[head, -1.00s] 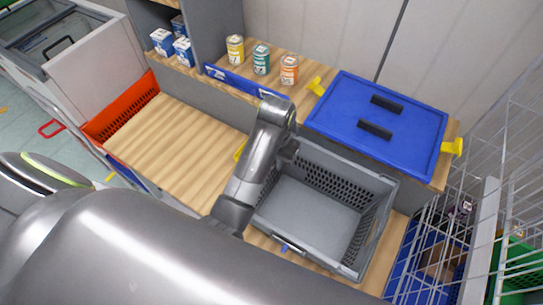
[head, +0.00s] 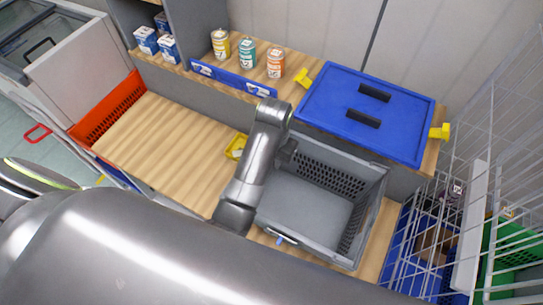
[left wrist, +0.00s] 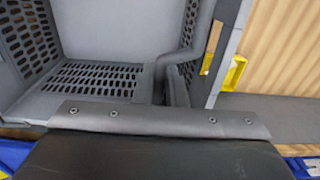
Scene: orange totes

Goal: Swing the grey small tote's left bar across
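The grey small tote (head: 345,250) stands open and empty on the wooden bench, with slotted walls. Its inside also shows in the left wrist view (left wrist: 95,75). A grey bar (left wrist: 187,52) runs along one side of the tote in the left wrist view and bends inward near the wall. My left gripper (head: 287,155) is at the tote's back left corner in the head view, below my arm. Its fingertips are hidden, so I cannot tell whether it is open or touches the bar. The left bar is mostly hidden behind my arm in the head view. My right gripper is not in view.
A blue lidded tote (head: 400,125) stands behind on a raised shelf, beside several cans. An orange-red tote (head: 108,112) stands at far left. Wire mesh (head: 480,170) rises at right. The bench between is clear.

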